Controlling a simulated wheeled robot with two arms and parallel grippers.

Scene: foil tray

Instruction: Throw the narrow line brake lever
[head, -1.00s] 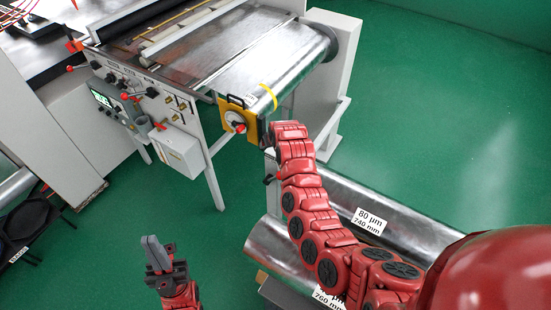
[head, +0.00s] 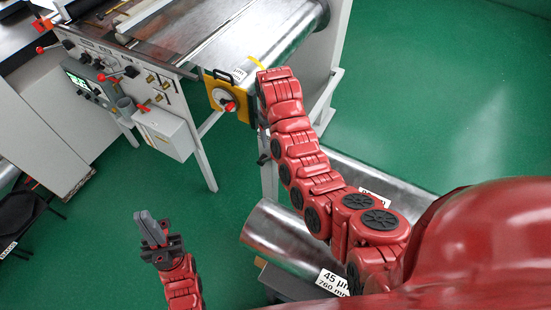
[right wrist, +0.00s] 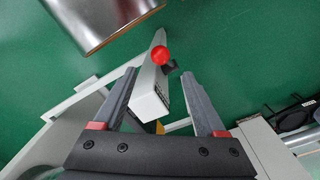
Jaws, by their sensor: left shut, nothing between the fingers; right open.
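In the right wrist view a red ball knob (right wrist: 160,55) shows just beyond the end of a light grey box-shaped part (right wrist: 150,96). I cannot tell whether this is the narrow line brake lever. My right gripper (right wrist: 158,76) is open, with the grey part in view between its fingers; contact is unclear. In the head view my right arm hides that gripper. Red-tipped levers sit on the machine's side panel: one lever (head: 122,74) at the middle and another (head: 45,49) at upper left. My left gripper (head: 151,229) is shut and empty, low over the floor.
A yellow plate (head: 214,90) with a red-centred knob (head: 228,105) sits at the machine's corner, close to my right arm. A grey box (head: 165,133) hangs below the panel. Metal rolls (head: 275,238) lie low at right.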

